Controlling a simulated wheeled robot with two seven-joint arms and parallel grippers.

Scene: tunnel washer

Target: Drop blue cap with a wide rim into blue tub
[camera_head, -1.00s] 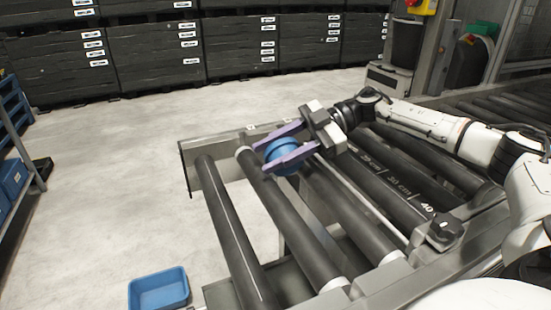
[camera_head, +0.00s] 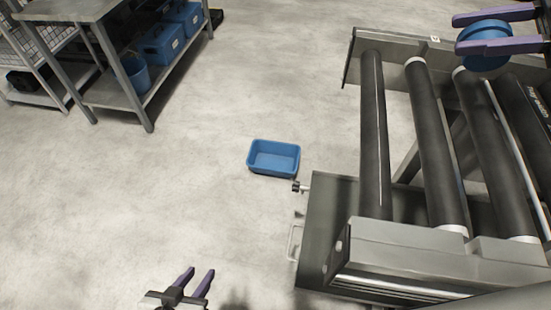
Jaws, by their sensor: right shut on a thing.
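The blue cap (camera_head: 484,36) is at the upper right, over the far end of the roller conveyor. My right gripper (camera_head: 466,34) has its purple fingers on either side of the cap and is shut on it. The blue tub (camera_head: 262,168) stands on the floor left of the conveyor, and its inside looks empty. It is well to the left of the cap and lower. My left gripper (camera_head: 199,278) is at the bottom edge, its two purple fingers apart with nothing between them.
The roller conveyor (camera_head: 376,150) fills the right side, with a metal end frame and a small knob (camera_head: 298,187) jutting near the tub. A metal shelf (camera_head: 140,107) with blue bins (camera_head: 162,47) and a blue bucket (camera_head: 136,74) stands at the upper left. The floor between is clear.

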